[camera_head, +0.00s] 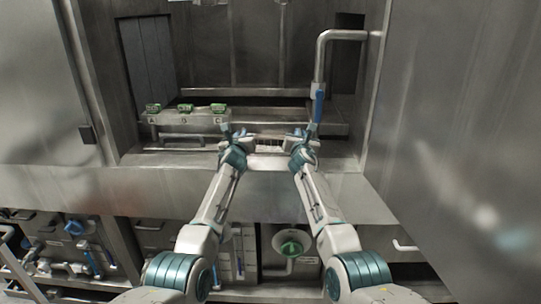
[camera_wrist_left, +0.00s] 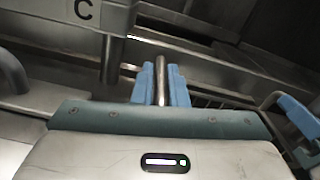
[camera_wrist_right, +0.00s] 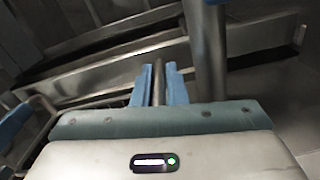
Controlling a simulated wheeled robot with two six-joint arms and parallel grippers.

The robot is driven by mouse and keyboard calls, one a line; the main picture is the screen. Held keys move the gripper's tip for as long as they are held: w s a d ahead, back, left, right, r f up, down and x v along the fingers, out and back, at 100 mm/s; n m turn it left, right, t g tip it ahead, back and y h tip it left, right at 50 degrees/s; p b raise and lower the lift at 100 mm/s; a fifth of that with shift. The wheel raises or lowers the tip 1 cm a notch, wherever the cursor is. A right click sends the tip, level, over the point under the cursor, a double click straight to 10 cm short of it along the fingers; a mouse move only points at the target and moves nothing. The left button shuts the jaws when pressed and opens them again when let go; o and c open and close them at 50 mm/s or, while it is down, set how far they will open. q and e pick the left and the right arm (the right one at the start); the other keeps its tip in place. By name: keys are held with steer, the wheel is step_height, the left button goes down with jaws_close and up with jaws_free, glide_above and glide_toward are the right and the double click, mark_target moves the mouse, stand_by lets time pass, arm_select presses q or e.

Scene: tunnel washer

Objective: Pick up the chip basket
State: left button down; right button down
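The chip basket (camera_head: 268,147) is mostly hidden, a small pale wire part showing between my two grippers inside the machine's opening. My left gripper (camera_head: 232,133) is at its left side. In the left wrist view its blue fingers (camera_wrist_left: 161,84) stand close on both sides of a metal bar, seemingly a basket handle. My right gripper (camera_head: 302,136) is at its right side. In the right wrist view its blue fingers (camera_wrist_right: 158,84) likewise close around a metal bar. Whether the basket is lifted or resting cannot be told.
A ledge (camera_head: 188,123) with green-topped units (camera_head: 185,108) marked A, B and C is left of my left gripper. A bent pipe with a blue handle (camera_head: 318,104) rises just behind my right gripper. Steel walls (camera_head: 460,130) flank the opening. A green-knobbed valve (camera_head: 291,247) sits below.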

arm_select(q)
steer(key=shift+d+r, duration=0.1)
steer(key=shift+r, duration=0.1)
arm_select(e)
steer(key=shift+r, duration=0.2)
